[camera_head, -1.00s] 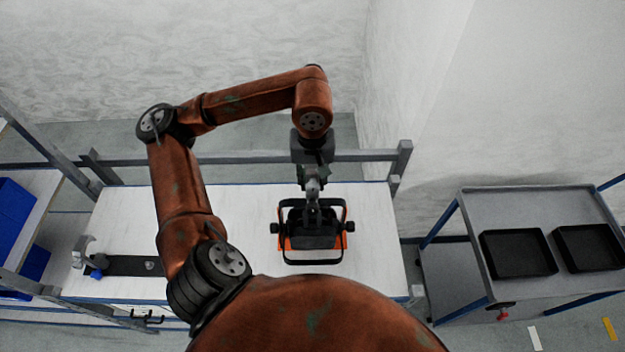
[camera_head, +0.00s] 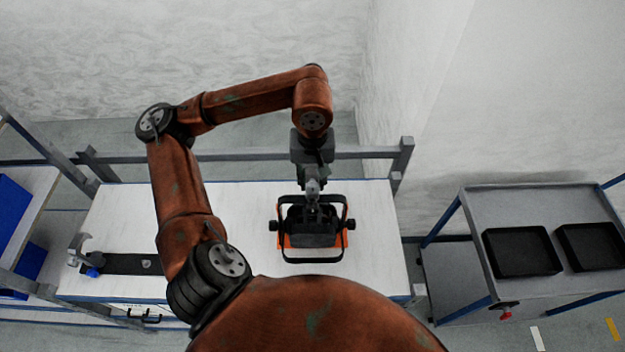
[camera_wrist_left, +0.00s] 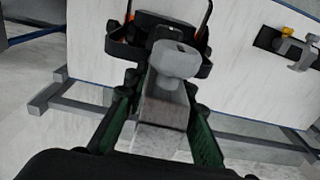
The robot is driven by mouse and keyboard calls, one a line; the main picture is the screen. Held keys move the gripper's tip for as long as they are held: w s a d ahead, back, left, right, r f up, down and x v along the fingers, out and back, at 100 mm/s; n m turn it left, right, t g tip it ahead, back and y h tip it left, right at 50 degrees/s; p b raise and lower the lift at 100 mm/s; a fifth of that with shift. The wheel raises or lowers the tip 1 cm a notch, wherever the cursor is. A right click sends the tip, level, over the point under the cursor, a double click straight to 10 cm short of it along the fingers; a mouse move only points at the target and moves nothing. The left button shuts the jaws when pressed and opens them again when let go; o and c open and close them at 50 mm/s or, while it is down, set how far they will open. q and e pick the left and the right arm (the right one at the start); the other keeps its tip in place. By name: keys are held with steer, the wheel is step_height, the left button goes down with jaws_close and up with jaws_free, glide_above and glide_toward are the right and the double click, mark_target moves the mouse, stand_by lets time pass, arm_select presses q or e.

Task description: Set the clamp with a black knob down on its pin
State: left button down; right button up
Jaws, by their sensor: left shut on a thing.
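My left gripper (camera_head: 312,180) points down at the bench, just behind the par can. It is shut on a grey clamp (camera_head: 313,187), which also shows between the green-sided fingers in the wrist view (camera_wrist_left: 174,62). I cannot make out its black knob for certain. The par can (camera_head: 312,238), black with orange parts and a black yoke, lies on the white bench. The clamp is close to the yoke's far bar. Its pin is hidden, so I cannot tell whether they touch. My right gripper is out of view.
On the bench's left, a grey clamp with a blue knob (camera_head: 95,272) stands at a black strip (camera_head: 125,264). A grey cart (camera_head: 520,205) with two black trays (camera_head: 521,252) stands right. A grey rail (camera_head: 250,157) runs behind the bench. Bench right of the lamp is clear.

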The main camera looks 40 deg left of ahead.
arm_select(q)
steer(key=shift+f, duration=0.2)
steer(key=c, duration=1.5)
jaws_free()
steer(key=shift+c, duration=0.2)
steer(key=shift+o, duration=0.2)
steer(key=o, duration=0.5)
steer(key=shift+o, duration=0.2)
steer(key=shift+s+d+r+p, duration=0.1)
steer(key=shift+r+p, duration=1.3)
steer(key=shift+r, duration=1.35)
steer(key=shift+s+d+r+p, duration=0.1)
steer(key=shift+r+p, duration=1.25)
steer(key=shift+r, duration=1.4)
